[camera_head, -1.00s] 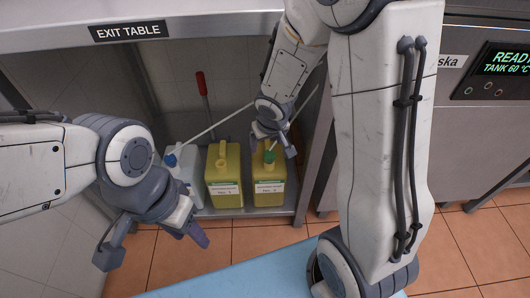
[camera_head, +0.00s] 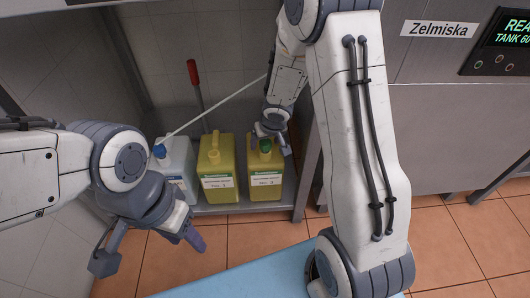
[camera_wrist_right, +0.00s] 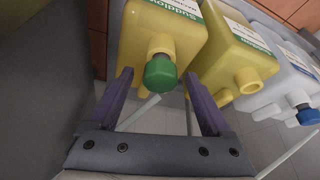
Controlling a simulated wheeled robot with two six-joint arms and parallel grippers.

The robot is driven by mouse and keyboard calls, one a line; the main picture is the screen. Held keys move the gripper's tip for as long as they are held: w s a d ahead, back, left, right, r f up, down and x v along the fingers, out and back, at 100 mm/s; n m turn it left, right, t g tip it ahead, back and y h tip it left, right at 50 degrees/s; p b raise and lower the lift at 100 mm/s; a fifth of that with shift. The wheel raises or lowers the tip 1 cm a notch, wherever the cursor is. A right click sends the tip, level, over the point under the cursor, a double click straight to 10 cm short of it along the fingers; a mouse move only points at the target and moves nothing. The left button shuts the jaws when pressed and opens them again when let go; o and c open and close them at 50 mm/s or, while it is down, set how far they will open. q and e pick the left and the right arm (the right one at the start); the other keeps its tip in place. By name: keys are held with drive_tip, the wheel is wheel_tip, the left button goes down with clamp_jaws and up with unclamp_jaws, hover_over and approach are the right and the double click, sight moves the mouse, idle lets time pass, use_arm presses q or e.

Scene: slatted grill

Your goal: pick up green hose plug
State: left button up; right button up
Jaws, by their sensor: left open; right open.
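The green hose plug (camera_head: 265,146) sits in the neck of the right-hand yellow canister (camera_head: 265,182). In the right wrist view the green plug (camera_wrist_right: 160,73) faces the camera, between the two fingers and apart from both. My right gripper (camera_head: 271,143) is open around the plug at the canister's top; its fingers also show in the right wrist view (camera_wrist_right: 157,76). My left gripper (camera_head: 150,250) is open and empty, in front of the canisters at the lower left. A pale hose (camera_wrist_right: 139,112) shows below the plug in the wrist view; its join to the plug is hidden.
A second yellow canister (camera_head: 217,172) with an open neck and a white canister (camera_head: 177,168) with a blue cap stand to the left on the low shelf. A red-handled stick (camera_head: 193,75) leans behind. The shelf's post (camera_head: 308,165) is close on the right.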

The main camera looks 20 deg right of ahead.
drive_tip(key=shift+w+f, duration=0.1)
drive_tip(key=shift+f, duration=0.25)
drive_tip(key=shift+r, duration=0.1)
clamp_jaws()
